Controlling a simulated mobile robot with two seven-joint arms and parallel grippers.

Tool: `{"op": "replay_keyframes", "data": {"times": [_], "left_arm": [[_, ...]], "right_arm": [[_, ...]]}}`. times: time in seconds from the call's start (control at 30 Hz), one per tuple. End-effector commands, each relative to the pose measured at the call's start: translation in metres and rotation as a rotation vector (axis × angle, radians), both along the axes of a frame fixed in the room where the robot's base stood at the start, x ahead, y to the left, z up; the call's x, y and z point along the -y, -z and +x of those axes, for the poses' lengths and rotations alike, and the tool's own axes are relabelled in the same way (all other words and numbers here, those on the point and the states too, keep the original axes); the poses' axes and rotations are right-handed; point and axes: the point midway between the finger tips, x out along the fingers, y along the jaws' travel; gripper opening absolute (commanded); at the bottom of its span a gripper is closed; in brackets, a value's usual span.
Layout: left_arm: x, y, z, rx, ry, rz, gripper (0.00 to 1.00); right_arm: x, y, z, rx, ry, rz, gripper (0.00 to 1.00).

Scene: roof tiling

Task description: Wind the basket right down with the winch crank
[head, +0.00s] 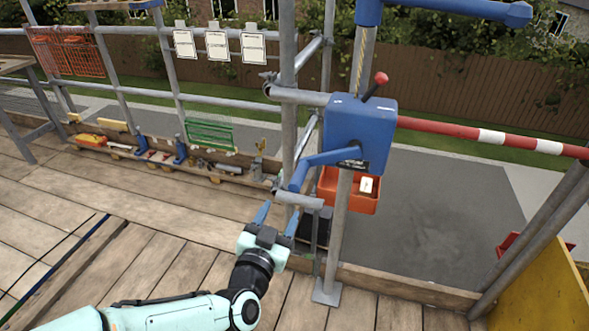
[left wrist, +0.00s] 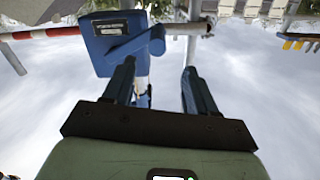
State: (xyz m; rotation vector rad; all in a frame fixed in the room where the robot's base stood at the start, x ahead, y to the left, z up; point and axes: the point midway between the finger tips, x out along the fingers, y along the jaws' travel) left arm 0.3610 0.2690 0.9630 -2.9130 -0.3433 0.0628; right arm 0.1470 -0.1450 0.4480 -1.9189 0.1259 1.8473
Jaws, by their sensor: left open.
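The winch is a blue box (head: 360,128) on an upright grey post; it also shows in the left wrist view (left wrist: 112,50). My right gripper is not in view.
A red lever (head: 376,86) sticks up from the winch box. Scaffold poles (head: 288,90) stand close to the left of the crank. A red-and-white bar (head: 480,135) runs right. Tools lie along the toe board (head: 150,155). The plank deck (head: 140,255) at left is mostly clear.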

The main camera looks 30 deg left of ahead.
Motion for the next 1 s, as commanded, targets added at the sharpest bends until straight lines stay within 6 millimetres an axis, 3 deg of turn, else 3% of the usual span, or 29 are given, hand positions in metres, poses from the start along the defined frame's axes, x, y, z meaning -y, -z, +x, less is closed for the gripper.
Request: {"op": "replay_keyframes", "data": {"times": [0.07,0.23,0.7,1.0], "left_arm": [[0.001,-0.009,-0.002,0.018,0.001,0.001,0.57],[-0.003,-0.009,0.015,0.020,-0.001,0.001,0.57],[-0.024,-0.008,0.106,0.019,0.001,0.000,0.57],[-0.030,-0.008,0.126,0.018,0.001,-0.001,0.57]], "right_arm": [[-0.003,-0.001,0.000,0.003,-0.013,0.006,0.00],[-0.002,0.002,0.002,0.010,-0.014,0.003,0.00],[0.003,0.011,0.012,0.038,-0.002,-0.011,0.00],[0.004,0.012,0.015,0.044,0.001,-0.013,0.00]]}}
